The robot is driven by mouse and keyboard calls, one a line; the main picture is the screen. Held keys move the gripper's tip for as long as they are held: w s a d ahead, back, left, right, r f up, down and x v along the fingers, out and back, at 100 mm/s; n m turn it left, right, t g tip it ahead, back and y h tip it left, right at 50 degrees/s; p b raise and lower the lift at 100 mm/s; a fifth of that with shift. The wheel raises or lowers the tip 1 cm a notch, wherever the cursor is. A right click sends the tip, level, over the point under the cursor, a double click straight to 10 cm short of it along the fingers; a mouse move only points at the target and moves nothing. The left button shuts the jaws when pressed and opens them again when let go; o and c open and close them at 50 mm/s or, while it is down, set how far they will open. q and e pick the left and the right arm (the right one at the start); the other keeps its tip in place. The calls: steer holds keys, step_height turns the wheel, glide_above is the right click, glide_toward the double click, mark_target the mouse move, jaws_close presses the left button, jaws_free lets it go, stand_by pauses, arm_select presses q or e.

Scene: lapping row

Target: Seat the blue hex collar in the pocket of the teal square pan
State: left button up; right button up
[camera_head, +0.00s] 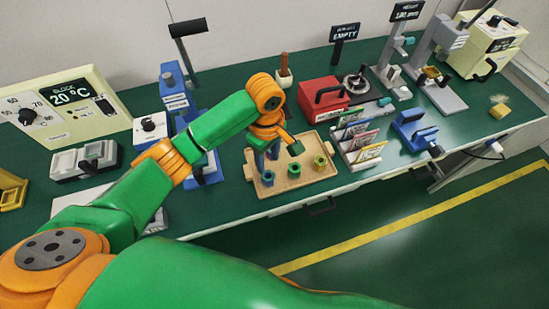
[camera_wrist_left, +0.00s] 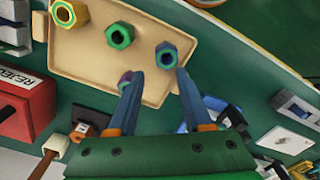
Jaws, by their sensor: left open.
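The blue hex collar (camera_head: 267,178) stands in a tan tray (camera_head: 305,181) near its front left corner. I cannot make out a teal square pan with certainty in either view. My right gripper is not in view.
The tray also holds a green collar (camera_head: 294,168), a yellow-green collar (camera_head: 320,162) and a purple collar (camera_wrist_left: 125,80). A red box (camera_head: 322,97) stands behind the tray. A rack of cards (camera_head: 366,153) stands close to its right. A blue press (camera_head: 175,100) stands left.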

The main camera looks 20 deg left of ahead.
mark_target(267, 178)
arm_select(q)
steer(key=f, duration=0.2)
steer(key=s+f, duration=0.1)
steer(key=f, duration=0.3)
steer(key=shift+s+a+f, duration=0.1)
steer(key=shift+s+f, duration=0.05)
steer(key=shift+s, duration=0.15)
steer(key=shift+w+f, duration=0.2)
steer(key=shift+w, duration=0.05)
steer(key=shift+s+r, duration=0.1)
jaws_close()
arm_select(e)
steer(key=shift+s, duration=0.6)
